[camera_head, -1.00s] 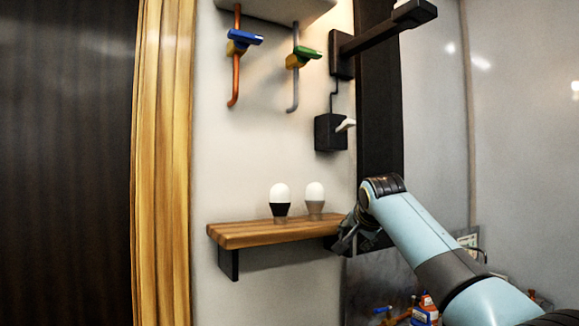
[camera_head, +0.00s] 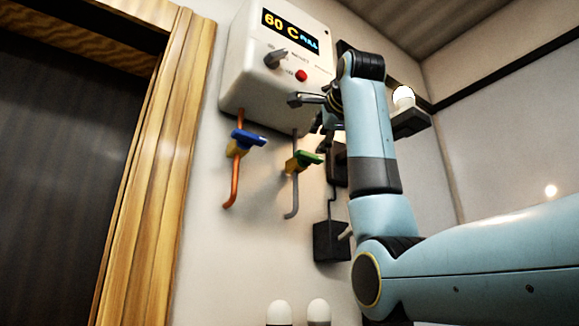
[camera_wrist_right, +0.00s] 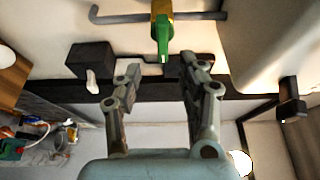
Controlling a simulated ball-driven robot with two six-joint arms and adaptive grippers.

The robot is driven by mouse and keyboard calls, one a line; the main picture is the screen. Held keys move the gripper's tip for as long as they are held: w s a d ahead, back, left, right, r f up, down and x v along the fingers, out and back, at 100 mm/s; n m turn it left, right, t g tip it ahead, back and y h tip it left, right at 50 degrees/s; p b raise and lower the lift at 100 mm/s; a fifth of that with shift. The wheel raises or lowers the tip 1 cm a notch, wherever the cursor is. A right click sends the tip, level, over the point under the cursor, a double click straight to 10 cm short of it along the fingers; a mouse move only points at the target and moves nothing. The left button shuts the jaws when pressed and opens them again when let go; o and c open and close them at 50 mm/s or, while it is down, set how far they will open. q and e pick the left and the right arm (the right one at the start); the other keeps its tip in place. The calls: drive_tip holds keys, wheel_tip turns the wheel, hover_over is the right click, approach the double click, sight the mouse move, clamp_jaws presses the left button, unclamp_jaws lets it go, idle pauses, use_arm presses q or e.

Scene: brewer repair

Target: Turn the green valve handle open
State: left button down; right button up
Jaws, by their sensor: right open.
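The green valve handle (camera_head: 305,158) sits on a brass valve on a grey pipe (camera_head: 294,190) below the white brewer (camera_head: 262,80). In the right wrist view the green handle (camera_wrist_right: 162,42) points down toward my fingers, on the yellow valve body. My right gripper (camera_head: 312,112) is raised in front of the brewer's lower right, above and near the green handle. In the wrist view its fingers (camera_wrist_right: 158,78) are spread apart with nothing between them, and the handle shows just beyond the fingertips. I cannot see contact. My left gripper is in no view.
A blue valve handle (camera_head: 247,138) on a copper pipe (camera_head: 236,180) is left of the green one. A black switch box (camera_head: 329,241) is below right. A lit bulb (camera_head: 403,97) stands on a black bracket. The display reads 60 C FULL.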

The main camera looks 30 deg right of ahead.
sight(311, 155)
drive_tip(key=p+x, duration=0.2)
drive_tip(key=x, duration=0.2)
drive_tip(key=p+x, duration=0.2)
drive_tip(key=x, duration=0.3)
drive_tip(key=shift+d+r+p, duration=0.2)
drive_tip(key=shift+p, duration=0.1)
drive_tip(key=shift+w+d+f, duration=0.1)
drive_tip(key=shift+w+d, duration=0.1)
drive_tip(key=shift+w, duration=0.15)
drive_tip(key=shift+s+a, duration=0.1)
clamp_jaws()
